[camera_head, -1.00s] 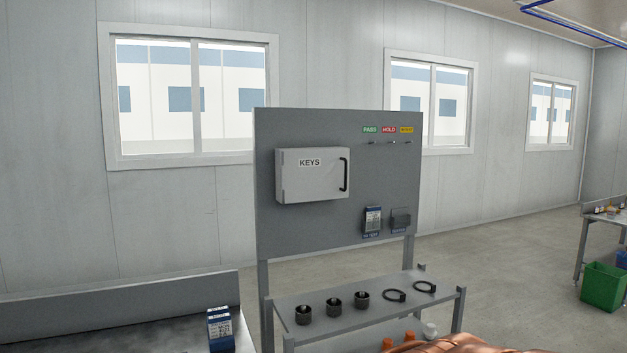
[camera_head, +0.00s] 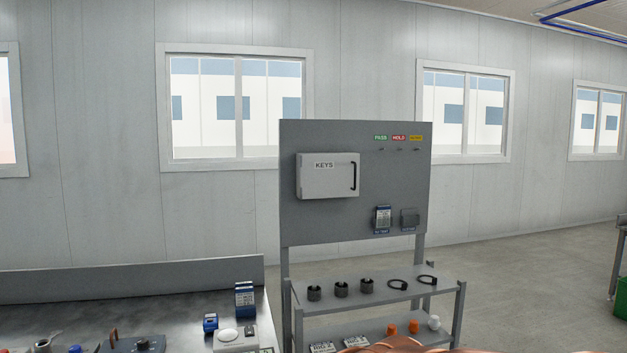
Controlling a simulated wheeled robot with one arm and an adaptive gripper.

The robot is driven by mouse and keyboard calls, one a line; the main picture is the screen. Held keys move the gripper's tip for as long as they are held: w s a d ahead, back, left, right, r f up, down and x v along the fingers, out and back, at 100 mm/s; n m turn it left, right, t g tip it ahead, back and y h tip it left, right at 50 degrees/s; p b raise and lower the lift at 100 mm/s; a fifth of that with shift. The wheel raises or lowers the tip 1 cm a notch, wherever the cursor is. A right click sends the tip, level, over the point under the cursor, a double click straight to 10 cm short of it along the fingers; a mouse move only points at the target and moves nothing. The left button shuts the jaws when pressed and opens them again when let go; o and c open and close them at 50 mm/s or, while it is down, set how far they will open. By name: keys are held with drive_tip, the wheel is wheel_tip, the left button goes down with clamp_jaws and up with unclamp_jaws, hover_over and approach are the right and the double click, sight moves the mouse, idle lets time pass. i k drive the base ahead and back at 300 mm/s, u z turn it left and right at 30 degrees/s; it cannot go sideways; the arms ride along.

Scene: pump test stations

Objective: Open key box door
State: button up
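The key box (camera_head: 325,181) is a light grey box marked KEYS, fixed to the upper left of a grey upright panel (camera_head: 356,219). Its door is shut. A black upright handle (camera_head: 354,176) sits at the door's right edge. A copper-coloured part shows at the bottom edge of the view; I cannot tell what it belongs to. My gripper is not in view.
Below the panel, a shelf (camera_head: 325,302) holds several dark cups and rings. A metal bench (camera_head: 180,308) with small devices stands at the left. Open floor (camera_head: 530,285) lies to the right of the stand.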

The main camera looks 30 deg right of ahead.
sight(330, 175)
drive_tip(key=u, duration=0.25)
drive_tip(key=k, duration=0.5)
drive_tip(key=z, duration=0.85)
drive_tip(key=i, duration=0.65)
drive_tip(key=z, duration=0.55)
drive_tip(key=i, duration=0.8)
drive_tip(key=u, duration=0.8)
drive_tip(key=i, duration=0.5)
drive_tip(key=u, duration=0.4)
